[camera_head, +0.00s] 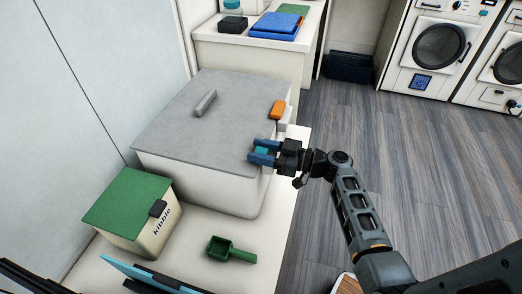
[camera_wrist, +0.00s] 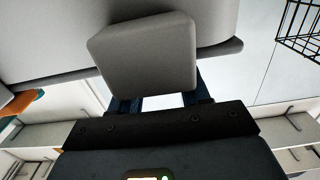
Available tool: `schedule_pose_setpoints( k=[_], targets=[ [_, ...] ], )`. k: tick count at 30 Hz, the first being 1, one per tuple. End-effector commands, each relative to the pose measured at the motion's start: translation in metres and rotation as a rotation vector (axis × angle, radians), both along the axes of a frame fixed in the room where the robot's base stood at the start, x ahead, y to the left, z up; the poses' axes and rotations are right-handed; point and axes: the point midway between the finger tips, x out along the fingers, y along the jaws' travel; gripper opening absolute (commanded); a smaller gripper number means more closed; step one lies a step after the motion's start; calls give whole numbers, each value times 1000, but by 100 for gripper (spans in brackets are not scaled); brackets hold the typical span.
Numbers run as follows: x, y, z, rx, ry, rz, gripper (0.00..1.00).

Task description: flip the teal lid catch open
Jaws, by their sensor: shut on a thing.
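The large bin (camera_head: 205,185) has a pale body and a flat grey lid (camera_head: 185,130), which lies down on it. A teal catch (camera_head: 262,151) is on the bin's right side near the lid's edge, mostly hidden by my gripper. My gripper (camera_head: 262,153) has blue fingers on both sides of the teal catch and is shut on it. In the wrist view the dark fingers (camera_wrist: 160,104) are partly hidden behind a grey block (camera_wrist: 145,58), and the teal catch cannot be seen. Whether the catch has turned is not clear.
An orange catch (camera_head: 277,109) sits farther back on the same side of the bin. A kibble box (camera_head: 137,218) with a green lid and a green scoop (camera_head: 231,250) stand in front on the counter (camera_head: 190,262). Open floor (camera_head: 400,165) lies to the right.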

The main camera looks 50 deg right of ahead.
Motion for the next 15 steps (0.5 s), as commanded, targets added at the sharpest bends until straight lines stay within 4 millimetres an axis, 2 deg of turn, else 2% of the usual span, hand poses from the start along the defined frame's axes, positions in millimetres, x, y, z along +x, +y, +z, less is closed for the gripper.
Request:
schedule_pose_setpoints(
  k=[8,15],
  targets=[
    [-3,-1,-1,0,-1,0,0],
    [-30,-11,-2,-1,-3,-1,0]
  ],
)
